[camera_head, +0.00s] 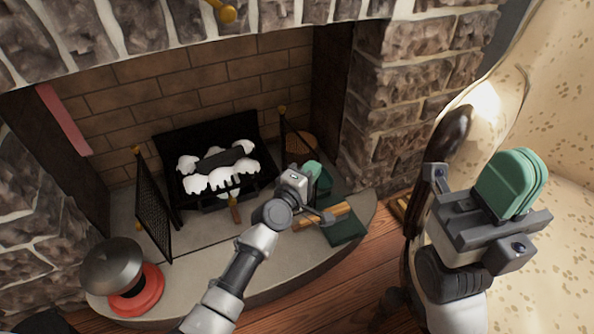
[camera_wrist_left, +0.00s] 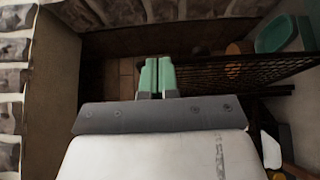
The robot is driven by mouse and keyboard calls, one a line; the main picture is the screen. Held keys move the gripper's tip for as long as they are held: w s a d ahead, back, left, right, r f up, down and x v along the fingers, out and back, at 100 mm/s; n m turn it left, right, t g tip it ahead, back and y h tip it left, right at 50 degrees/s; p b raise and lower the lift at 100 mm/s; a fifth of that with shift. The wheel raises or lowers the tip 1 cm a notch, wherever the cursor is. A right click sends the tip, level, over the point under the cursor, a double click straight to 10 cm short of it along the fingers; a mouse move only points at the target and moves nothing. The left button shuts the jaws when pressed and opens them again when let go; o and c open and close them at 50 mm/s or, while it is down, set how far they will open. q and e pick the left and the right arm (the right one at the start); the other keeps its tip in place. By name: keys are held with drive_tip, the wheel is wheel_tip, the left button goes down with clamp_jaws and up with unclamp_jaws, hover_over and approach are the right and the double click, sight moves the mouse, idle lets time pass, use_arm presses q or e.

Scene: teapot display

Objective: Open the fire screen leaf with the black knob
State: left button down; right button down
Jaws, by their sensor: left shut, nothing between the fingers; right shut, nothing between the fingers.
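In the head view, one black mesh fire screen leaf (camera_head: 153,208) with a gold finial stands angled at the hearth's left. Another leaf (camera_head: 297,138), also with a gold finial, stands to the right of the grate, its lower part hidden by my left gripper (camera_head: 316,170). I cannot make out a black knob on either. A mesh leaf (camera_wrist_left: 245,70) reaches in from the right in the left wrist view, beside my left gripper's green fingertips (camera_wrist_left: 157,74), which are together and empty. I cannot tell whether they touch it. My right gripper (camera_head: 515,182) is shut and empty at the right, away from the leaves.
A black grate with white-topped logs (camera_head: 217,165) stands in the fireplace. A grey dome on a red base (camera_head: 137,292) sits at the hearth's front left. A brown basket-like thing (camera_head: 301,143) is behind my left gripper. A dark green thing (camera_head: 347,232) lies at the hearth's right.

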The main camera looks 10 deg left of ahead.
use_arm(q)
drive_tip(key=shift+w+d, duration=0.4)
drive_tip(key=shift+d, duration=0.2)
drive_tip(key=shift+s, duration=0.1)
